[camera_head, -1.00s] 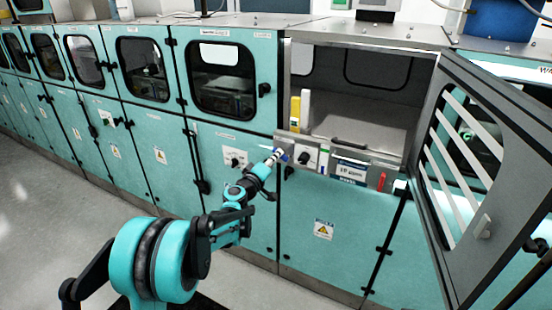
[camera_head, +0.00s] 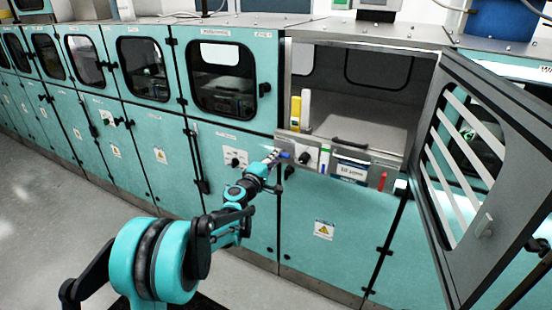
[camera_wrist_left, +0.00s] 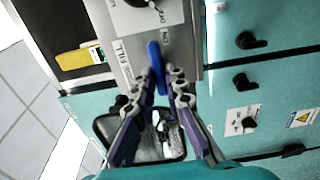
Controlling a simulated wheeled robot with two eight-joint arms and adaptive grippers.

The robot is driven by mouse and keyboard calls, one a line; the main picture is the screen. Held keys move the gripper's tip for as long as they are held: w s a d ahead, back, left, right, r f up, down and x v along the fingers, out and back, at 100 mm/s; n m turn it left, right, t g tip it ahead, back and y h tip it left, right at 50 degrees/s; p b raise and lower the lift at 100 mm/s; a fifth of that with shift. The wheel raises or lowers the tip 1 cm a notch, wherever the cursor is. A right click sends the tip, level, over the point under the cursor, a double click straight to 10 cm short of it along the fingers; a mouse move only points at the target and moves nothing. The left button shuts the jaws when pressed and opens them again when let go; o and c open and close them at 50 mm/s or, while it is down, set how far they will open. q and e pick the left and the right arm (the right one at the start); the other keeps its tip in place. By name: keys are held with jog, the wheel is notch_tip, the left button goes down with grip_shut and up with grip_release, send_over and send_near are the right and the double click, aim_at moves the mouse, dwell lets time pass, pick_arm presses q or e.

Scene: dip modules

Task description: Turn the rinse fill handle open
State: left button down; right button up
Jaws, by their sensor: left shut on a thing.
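The rinse fill handle is a small blue lever (camera_head: 285,155) on the grey panel strip below the open cabinet bay. In the left wrist view the blue handle (camera_wrist_left: 156,62) lies between my fingertips, beside printed "RINSE FILL" lettering. My left gripper (camera_head: 274,156) reaches it from the lower left in the head view. In the left wrist view the left gripper (camera_wrist_left: 163,78) is shut on the handle, its fingers on either side of it. The handle's pivot is not clear to see. My right gripper is not in view.
A black knob (camera_head: 304,158) sits just right of the handle. The open barred door (camera_head: 464,170) swings out at the right. A yellow object (camera_head: 295,112) stands in the bay. Teal cabinets line the left, with open floor before them.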

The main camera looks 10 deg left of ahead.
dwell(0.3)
pick_arm(q)
jog(key=c, duration=1.6)
grip_release()
jog(key=shift+o, duration=0.2)
jog(key=v, duration=1.2)
